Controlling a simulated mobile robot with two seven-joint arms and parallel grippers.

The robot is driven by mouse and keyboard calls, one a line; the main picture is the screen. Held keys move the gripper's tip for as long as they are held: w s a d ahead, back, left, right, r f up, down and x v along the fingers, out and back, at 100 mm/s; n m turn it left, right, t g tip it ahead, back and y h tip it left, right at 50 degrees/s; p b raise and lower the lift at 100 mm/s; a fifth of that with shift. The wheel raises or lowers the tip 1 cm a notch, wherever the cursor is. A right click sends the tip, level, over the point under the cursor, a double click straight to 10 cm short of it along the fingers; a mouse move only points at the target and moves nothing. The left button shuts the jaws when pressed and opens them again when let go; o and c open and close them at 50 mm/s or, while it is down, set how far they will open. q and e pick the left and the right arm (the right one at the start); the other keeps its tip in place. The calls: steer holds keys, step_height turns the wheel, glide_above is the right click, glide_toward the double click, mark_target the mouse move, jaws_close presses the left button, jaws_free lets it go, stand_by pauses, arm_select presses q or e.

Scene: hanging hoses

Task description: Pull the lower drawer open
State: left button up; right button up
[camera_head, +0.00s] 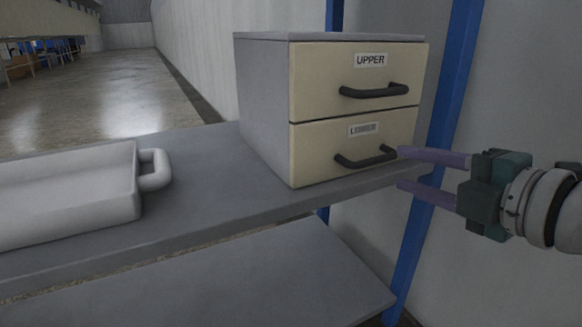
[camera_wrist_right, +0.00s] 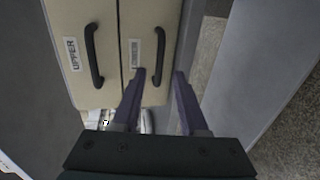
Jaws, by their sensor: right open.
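A small grey cabinet (camera_head: 262,100) with two cream drawer fronts stands on the grey shelf. The lower drawer (camera_head: 312,150) is shut and has a dark bar handle (camera_head: 364,160). The upper drawer (camera_head: 318,82), labelled UPPER, is also shut, with its own dark handle (camera_head: 374,92). My right gripper (camera_head: 399,168) is open and empty, its purple fingers pointing at the right end of the lower handle. My left gripper is not in view.
A white tray (camera_head: 70,205) with a loop handle lies on the shelf (camera_head: 205,215) left of the cabinet. A lower shelf (camera_head: 270,280) is below. A blue post (camera_head: 436,160) and a pale wall stand behind on the right.

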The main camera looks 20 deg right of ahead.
mark_target(379, 161)
steer(key=b+x, duration=0.2)
steer(key=x, duration=0.4)
steer(key=shift+s+b, duration=0.1)
steer(key=shift+b, duration=0.3)
jaws_close()
stand_by(1.0)
